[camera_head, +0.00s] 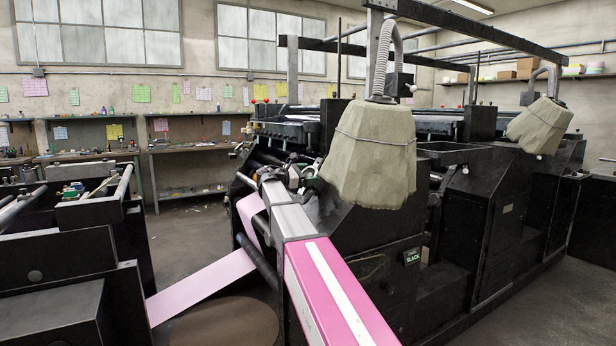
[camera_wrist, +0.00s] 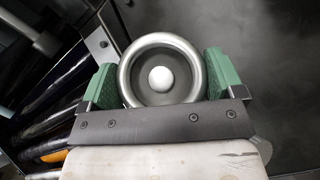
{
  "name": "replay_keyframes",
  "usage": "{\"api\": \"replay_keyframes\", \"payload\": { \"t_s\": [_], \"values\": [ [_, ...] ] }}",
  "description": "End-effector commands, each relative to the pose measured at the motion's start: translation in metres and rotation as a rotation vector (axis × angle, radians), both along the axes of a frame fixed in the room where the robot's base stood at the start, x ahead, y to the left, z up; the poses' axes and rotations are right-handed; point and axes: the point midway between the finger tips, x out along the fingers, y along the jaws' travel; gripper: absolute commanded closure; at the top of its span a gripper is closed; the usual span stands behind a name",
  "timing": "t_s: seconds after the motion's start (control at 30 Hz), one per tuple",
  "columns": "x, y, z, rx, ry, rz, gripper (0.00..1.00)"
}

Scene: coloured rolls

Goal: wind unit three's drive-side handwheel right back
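In the wrist view a round grey metal handwheel (camera_wrist: 130,78) with a pale central knob sits between the two green finger pads of my gripper (camera_wrist: 162,80). One pad lies against each side of its rim, with no clear gap. The wheel's face is towards the camera; I see no mark that tells how far it is turned. No unit number is legible.
A pink web (camera_head: 200,287) runs low to the left of my arm. Cloth-covered fixtures (camera_head: 365,155) hang above the units. Dark rollers (camera_wrist: 45,110) lie left of the wheel; dark open floor shows right of it.

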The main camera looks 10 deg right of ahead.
Motion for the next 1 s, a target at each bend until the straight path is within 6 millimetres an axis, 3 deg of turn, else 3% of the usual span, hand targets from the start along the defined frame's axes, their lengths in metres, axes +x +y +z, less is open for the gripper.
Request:
{"api": "replay_keyframes", "payload": {
  "t_s": [0.47,1.0],
  "values": [
    [-0.0026,-0.0002,-0.0004,-0.045,0.061,0.075,0.36],
    [-0.0047,-0.0010,-0.0004,-0.244,0.336,0.411,0.36]
  ]
}}
